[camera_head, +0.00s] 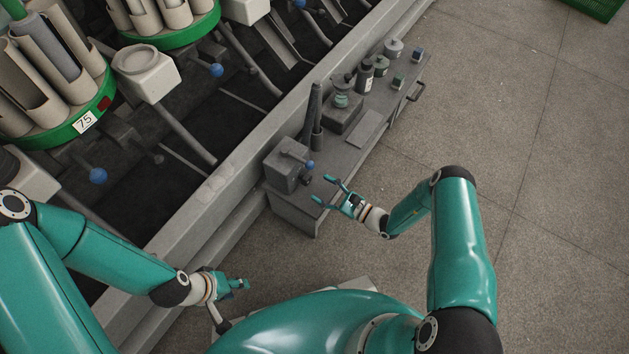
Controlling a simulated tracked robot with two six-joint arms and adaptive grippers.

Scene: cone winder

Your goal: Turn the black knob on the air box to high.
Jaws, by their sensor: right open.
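The air box (284,171) is a dark grey box at the near end of the low grey bench. A small black knob (306,180) shows on its right side, below a blue ball (310,165); its setting is too small to read. My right gripper (322,191) is open and empty. Its fingers point left toward the knob, a short way to the right of the box and apart from it. My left gripper (243,284) is low in the picture, away from the air box, and its finger gap is not clear.
The bench (296,208) carries dark upright tubes (313,115), a dark bottle (365,76) and several small containers farther back. The winder's long grey rail (214,190) runs along its left. The floor to the right is clear.

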